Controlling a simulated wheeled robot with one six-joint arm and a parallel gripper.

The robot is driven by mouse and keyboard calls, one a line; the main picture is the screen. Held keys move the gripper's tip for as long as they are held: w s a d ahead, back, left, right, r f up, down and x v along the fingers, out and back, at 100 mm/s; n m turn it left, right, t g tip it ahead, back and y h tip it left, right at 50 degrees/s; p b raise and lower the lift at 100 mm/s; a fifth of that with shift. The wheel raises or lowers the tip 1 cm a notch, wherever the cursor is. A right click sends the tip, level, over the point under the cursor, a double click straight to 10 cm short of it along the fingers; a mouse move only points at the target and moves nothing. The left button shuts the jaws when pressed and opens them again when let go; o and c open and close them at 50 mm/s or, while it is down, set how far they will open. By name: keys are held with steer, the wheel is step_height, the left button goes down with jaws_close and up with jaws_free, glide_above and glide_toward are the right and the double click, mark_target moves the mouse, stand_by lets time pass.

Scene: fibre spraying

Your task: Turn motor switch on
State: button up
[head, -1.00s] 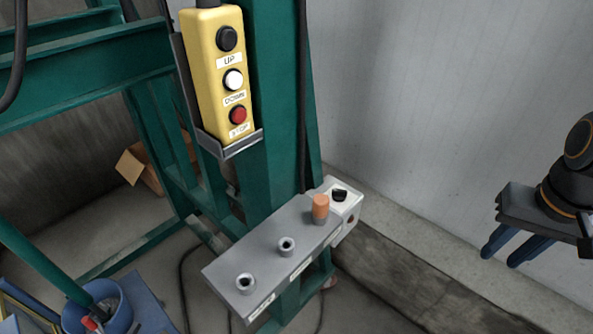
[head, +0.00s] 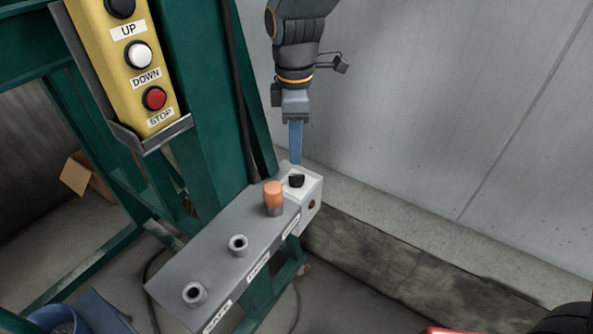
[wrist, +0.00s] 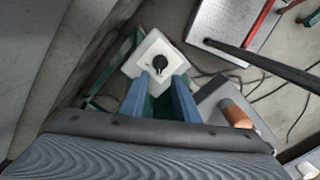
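The motor switch (head: 296,180) is a black rotary knob on a white box (head: 311,190) at the far right end of the grey panel. My gripper (head: 295,160) points down just above and behind the knob in the head view, apart from it. In the wrist view the knob (wrist: 159,63) lies beyond the tips of my two blue fingers (wrist: 160,82). The fingers are parted with nothing between them, so the gripper is open.
An orange-topped peg (head: 273,196) stands on the grey panel (head: 215,265) close beside the white box. A yellow pendant (head: 118,68) with UP, DOWN and STOP buttons hangs on the green frame (head: 200,110). A concrete wall (head: 430,100) stands behind.

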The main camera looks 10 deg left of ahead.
mark_target(296, 176)
step_height(296, 176, down, 8)
steer(key=shift+r+p, duration=0.2)
steer(key=shift+p, duration=0.55)
jaws_close()
steer(key=shift+d, duration=0.15)
